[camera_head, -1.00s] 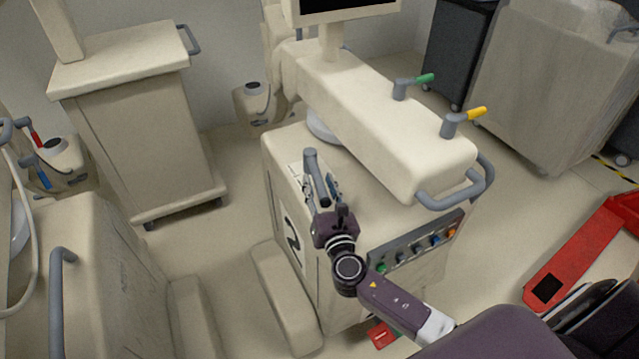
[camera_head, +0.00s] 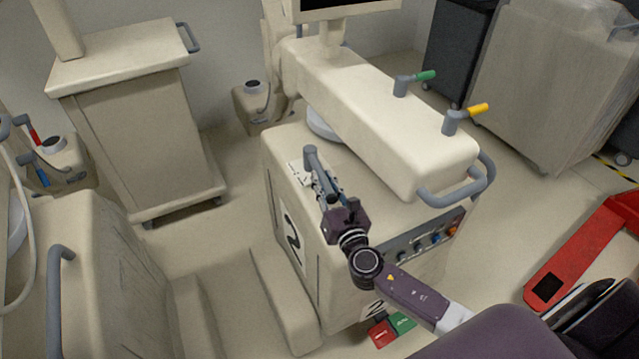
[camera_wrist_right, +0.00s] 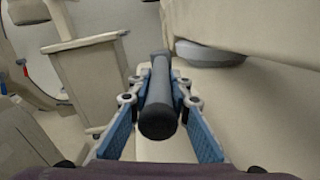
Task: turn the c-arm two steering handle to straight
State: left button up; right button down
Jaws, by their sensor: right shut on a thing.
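The C-arm two cart (camera_head: 390,223) is a cream unit with a black "2" on its side. Its grey steering handle (camera_head: 311,157) stands on the top near the left edge. My right gripper (camera_head: 328,187) is shut on this handle. In the right wrist view the dark handle bar (camera_wrist_right: 159,105) lies between the two blue finger pads of the gripper (camera_wrist_right: 160,120), pointing away from the wrist. The handle's lower part is partly hidden by the fingers in the head view. My left gripper is not in view.
Green (camera_head: 425,76) and yellow (camera_head: 477,109) levers sit on the cart's upper arm, with a grey push bar (camera_head: 450,195) at its end. Another cream cart (camera_head: 150,130) stands at the left. A red pallet-jack-like thing (camera_head: 585,250) lies at the right.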

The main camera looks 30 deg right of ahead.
jog(key=shift+d+f+n+y+b, duration=0.2)
jog(key=shift+d+n+y+b, duration=0.4)
jog(key=shift+d+y+b, duration=0.25)
jog(key=shift+d+r+n+y, duration=0.2)
jog(key=shift+n+y, duration=0.1)
jog(key=shift+y, duration=0.25)
jog(key=c, duration=1.8)
grip_release()
jog(key=shift+s, duration=0.1)
jog(key=shift+s, duration=0.1)
jog(key=s, duration=1.1)
jog(key=shift+s+d, duration=0.3)
jog(key=shift+s, duration=0.1)
